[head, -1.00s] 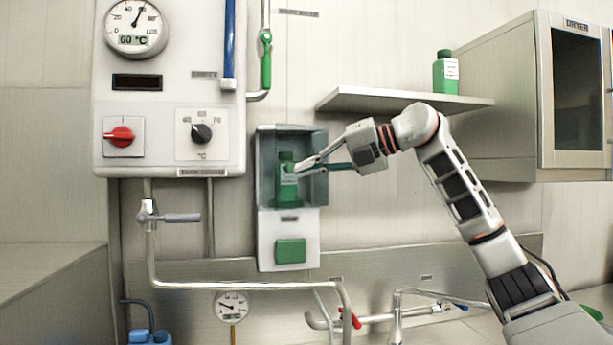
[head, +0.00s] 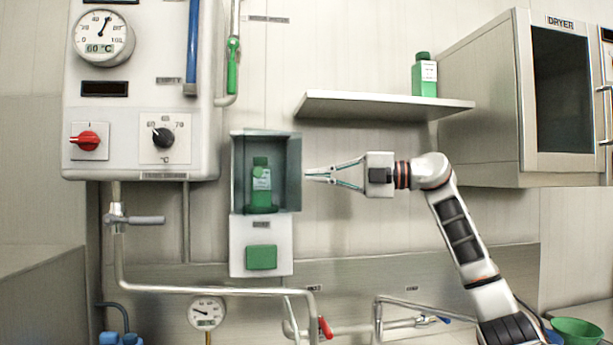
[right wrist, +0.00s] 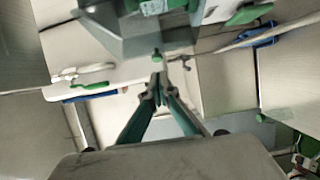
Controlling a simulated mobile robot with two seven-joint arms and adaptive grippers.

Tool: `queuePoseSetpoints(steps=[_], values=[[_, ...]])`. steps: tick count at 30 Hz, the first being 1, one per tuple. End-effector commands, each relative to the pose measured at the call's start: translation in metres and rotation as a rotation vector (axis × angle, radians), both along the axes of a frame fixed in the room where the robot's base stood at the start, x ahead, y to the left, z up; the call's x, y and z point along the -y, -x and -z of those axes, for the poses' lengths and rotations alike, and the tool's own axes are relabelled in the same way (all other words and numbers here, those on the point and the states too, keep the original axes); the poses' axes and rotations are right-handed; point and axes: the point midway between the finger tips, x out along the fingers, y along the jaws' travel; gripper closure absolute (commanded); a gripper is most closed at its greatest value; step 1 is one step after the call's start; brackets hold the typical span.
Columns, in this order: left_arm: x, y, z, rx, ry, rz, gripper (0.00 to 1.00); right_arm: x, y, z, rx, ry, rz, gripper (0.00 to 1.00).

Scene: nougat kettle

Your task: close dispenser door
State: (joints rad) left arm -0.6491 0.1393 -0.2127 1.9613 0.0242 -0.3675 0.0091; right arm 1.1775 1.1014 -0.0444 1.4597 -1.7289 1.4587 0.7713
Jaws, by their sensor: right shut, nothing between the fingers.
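The dispenser (head: 237,180) is a grey box on the wall with its front open to view. A green bottle (head: 261,188) with a pale label stands upright inside. A bluish panel (head: 292,178) forms the box's right side; I cannot tell whether this is the door or a fixed wall. My right gripper (head: 307,174) is shut and empty, its tips just right of the box's right edge. I cannot tell whether they touch it. In the right wrist view, the shut fingertips (right wrist: 158,83) point toward a small green knob (right wrist: 157,55) by the box. My left gripper is not in view.
A white panel with a green button (head: 261,257) sits below the dispenser. A shelf (head: 380,107) with another green bottle (head: 425,76) is above my right arm. A control box (head: 140,100) is at left, a dryer (head: 480,100) at right. Pipes (head: 210,291) run below.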

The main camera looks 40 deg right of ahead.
Motion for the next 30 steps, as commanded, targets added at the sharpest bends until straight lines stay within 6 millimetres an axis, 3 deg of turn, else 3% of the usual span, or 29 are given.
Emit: queuePoseSetpoints(steps=[13,21,30], values=[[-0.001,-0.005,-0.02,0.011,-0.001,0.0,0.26,-0.054,-0.068,-0.003,0.002,-0.001,-0.004,1.0],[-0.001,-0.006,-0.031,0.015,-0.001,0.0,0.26,-0.045,-0.1,-0.002,0.0,0.0,0.0,1.0],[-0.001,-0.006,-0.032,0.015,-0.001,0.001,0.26,-0.044,-0.106,0.0,0.0,0.003,0.0,1.0]])
